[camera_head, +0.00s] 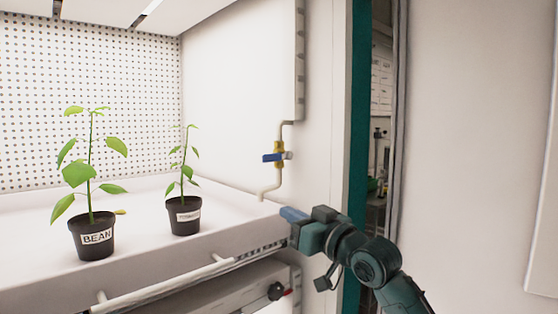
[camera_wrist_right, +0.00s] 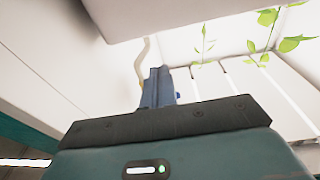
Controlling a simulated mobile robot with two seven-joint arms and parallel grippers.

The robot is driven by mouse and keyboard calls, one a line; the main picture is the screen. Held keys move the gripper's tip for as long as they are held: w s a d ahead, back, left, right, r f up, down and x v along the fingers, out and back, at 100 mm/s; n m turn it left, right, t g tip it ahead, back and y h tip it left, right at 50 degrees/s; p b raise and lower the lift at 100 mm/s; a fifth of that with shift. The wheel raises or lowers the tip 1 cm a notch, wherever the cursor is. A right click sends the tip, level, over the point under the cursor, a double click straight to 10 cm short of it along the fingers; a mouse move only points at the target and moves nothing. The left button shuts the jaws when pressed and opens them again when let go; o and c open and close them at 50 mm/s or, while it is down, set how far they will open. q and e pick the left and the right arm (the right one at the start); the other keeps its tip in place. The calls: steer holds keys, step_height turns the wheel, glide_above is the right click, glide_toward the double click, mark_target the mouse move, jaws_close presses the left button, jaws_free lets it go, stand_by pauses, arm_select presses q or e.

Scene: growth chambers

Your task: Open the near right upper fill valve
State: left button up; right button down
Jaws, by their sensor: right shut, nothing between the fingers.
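The fill valve (camera_head: 279,148) has a yellow body on a beige pipe on the right inner wall of the chamber. Its blue handle (camera_head: 270,158) lies level, across the upright pipe. My right gripper (camera_head: 291,214) is below the valve and a little to its right, near the shelf's front corner, apart from the handle. Its fingers are shut and empty. In the right wrist view the shut fingers (camera_wrist_right: 160,87) point toward the beige pipe (camera_wrist_right: 142,62); the handle is hidden there. My left gripper is not in view.
Two potted plants stand on the white shelf (camera_head: 235,209): one labelled BEAN (camera_head: 92,238) and a smaller one (camera_head: 184,216). A white rail (camera_head: 165,284) runs along the shelf front. A dark knob (camera_head: 276,291) sits below. A teal post (camera_head: 357,120) stands right of the chamber.

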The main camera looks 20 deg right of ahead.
arm_select(q)
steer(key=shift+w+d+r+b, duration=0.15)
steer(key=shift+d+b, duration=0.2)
steer(key=shift+b, duration=0.2)
arm_select(e)
steer(key=s+d+r+t+y, duration=0.1)
steer(key=s+r, duration=0.3)
steer(key=r, duration=0.9)
steer(key=shift+d+n+t+y, duration=0.4)
steer(key=shift+d+t, duration=0.1)
steer(key=shift+d, duration=0.1)
steer(key=shift+w+r, duration=0.1)
steer(key=shift+r, duration=0.05)
step_height(320, 180, up, 4)
steer(key=p, duration=0.4)
glide_above(278, 157)
steer(key=s, duration=0.2)
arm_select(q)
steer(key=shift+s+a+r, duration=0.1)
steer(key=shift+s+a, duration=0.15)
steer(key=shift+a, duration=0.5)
arm_select(e)
steer(key=shift+a+f, duration=0.2)
steer(key=shift+f, duration=1)
steer(key=shift+a+f, duration=0.2)
steer(key=shift+f, duration=1)
